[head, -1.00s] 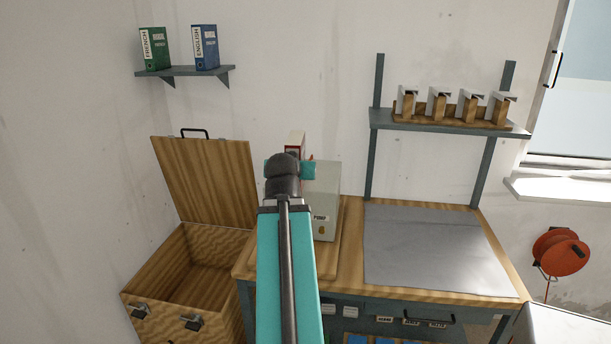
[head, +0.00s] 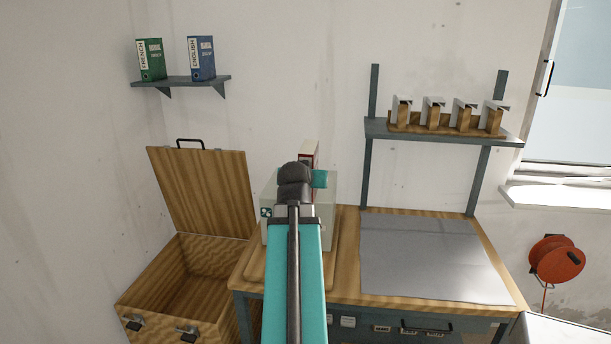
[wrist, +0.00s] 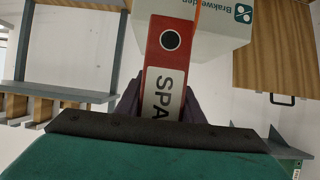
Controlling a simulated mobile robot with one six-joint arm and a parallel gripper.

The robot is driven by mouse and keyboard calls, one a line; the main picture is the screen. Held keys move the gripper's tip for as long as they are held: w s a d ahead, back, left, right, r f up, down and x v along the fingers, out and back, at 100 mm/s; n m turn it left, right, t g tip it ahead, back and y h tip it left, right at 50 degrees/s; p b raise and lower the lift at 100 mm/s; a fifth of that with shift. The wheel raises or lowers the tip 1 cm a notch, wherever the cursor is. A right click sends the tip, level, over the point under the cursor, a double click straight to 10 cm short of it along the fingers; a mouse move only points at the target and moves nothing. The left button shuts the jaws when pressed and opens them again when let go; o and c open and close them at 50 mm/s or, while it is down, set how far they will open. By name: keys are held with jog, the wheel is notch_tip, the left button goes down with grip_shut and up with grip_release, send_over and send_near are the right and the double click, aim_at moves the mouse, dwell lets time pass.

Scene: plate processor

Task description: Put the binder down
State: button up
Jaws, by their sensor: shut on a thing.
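A red binder (wrist: 167,42) with a white label reading "SPA" is in my gripper (wrist: 161,98) in the wrist view. The dark fingers are shut on it from both sides. In the head view the top of the binder (head: 311,151) shows above my wrist. My arm hides its lower part and the fingers. The binder is in front of or above the pale machine box (head: 267,224) on the bench. I cannot tell whether it touches anything below.
A wall shelf (head: 183,83) at upper left holds a green binder (head: 151,60) and a blue binder (head: 201,58), with bare shelf between them. An open wooden chest (head: 140,287) stands below. The bench's grey mat (head: 420,255) is clear. A rack shelf (head: 440,135) holds several metal-topped blocks.

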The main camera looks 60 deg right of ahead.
jog(key=w+d+p, duration=0.1)
jog(key=w+d, duration=0.2)
jog(key=d, duration=0.3)
jog(key=w+d+f+p, duration=0.1)
jog(key=w+d+p, duration=0.1)
jog(key=d, duration=0.4)
jog(key=shift+w+d, duration=0.3)
jog(key=shift+w, duration=0.55)
jog(key=shift+f, duration=0.15)
jog(key=shift+f+p, duration=0.9)
jog(key=shift+f, duration=0.8)
jog(key=shift+f, duration=0.2)
jog(key=o, duration=1.3)
jog(key=shift+r, duration=0.2)
jog(key=b+v, duration=0.2)
jog(key=v, duration=1)
jog(key=shift+b, duration=0.4)
jog(key=shift+f, duration=0.1)
